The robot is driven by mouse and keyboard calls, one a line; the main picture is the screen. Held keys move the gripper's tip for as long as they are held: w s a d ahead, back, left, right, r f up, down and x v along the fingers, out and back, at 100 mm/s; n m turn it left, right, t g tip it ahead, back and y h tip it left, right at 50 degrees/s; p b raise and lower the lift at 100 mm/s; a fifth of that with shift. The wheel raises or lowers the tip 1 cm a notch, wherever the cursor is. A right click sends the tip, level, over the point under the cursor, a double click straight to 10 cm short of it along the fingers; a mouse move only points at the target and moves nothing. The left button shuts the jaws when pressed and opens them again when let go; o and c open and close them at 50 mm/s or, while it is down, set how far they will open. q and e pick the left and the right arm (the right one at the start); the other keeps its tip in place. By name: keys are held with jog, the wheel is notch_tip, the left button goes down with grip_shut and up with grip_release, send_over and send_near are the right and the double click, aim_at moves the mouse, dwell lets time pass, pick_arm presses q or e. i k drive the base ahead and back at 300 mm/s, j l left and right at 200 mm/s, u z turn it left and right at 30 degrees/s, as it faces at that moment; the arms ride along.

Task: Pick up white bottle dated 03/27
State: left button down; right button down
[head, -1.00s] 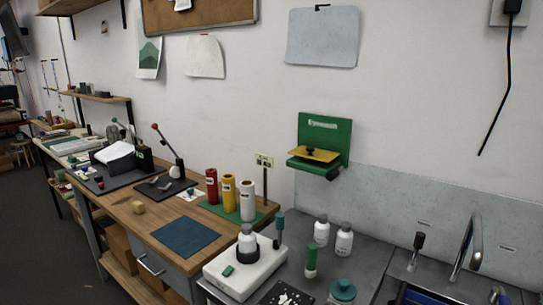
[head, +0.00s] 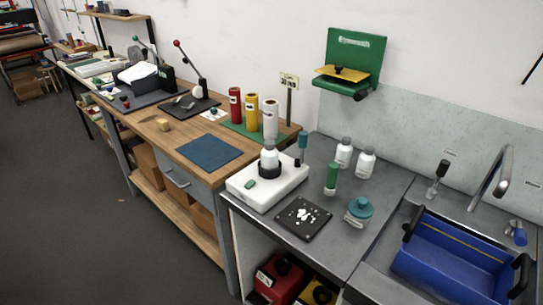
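Several white bottles show in the head view. One white bottle (head: 269,158) stands upright in a black ring on the white device (head: 263,188). Two more white bottles with grey caps, a left one (head: 344,153) and a right one (head: 366,162), stand upright side by side on the grey counter near the back wall. A tall white cylinder (head: 270,119) stands on the green mat beside a red and a yellow one. Any date on the bottles is too small to read. Neither of my grippers is in view.
Around the bottles on the counter are a green-bodied bottle (head: 332,178), a teal-lidded jar (head: 358,211) and a black plate (head: 303,218) with white bits. A blue bin (head: 452,258) sits in the sink at right. A wooden bench (head: 177,137) adjoins at left.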

aim_at(269, 155)
jog(key=k+l+z, duration=0.15)
jog(key=l, duration=0.35)
jog(key=l+z, duration=0.1)
jog(key=l, duration=0.45)
jog(key=k+l+z, duration=0.15)
jog(key=l, duration=0.4)
